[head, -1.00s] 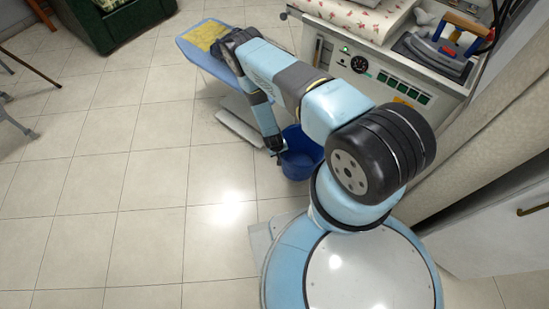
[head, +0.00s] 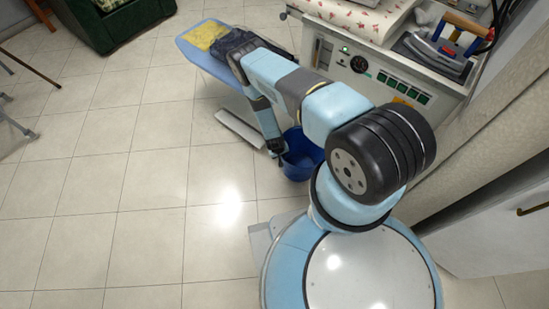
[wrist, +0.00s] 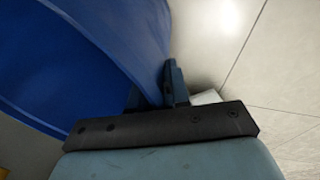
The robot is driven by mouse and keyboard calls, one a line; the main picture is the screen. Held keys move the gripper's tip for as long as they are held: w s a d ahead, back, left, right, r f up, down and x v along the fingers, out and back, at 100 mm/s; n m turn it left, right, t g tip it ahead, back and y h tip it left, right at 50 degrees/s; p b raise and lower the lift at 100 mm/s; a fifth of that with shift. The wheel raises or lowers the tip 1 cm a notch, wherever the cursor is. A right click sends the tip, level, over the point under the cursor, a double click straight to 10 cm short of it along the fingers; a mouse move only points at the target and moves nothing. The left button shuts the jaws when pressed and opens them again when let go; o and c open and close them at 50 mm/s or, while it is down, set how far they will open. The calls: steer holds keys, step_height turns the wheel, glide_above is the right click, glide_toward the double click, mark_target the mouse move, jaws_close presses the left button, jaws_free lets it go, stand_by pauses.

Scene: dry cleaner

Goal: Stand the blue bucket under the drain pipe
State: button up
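The blue bucket (head: 301,158) stands on the tiled floor in the head view, left of my round base and in front of the pressing machine. My gripper (head: 277,148) points down at the bucket's left rim. In the wrist view the bucket (wrist: 75,60) fills the upper left. Its wall runs down to my gripper's fingers (wrist: 162,84), which sit close together with the rim between them, though the contact itself is partly hidden. I cannot make out the drain pipe in either view.
The pressing machine (head: 385,72) with an iron (head: 440,48) on top stands at the back right. A blue ironing board (head: 203,58) with yellow and dark cloths is behind the bucket. A dark green armchair (head: 120,20) is far left. The floor left of my base is clear.

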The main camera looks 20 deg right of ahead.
steer(key=o, duration=0.4)
steer(key=shift+r, duration=0.1)
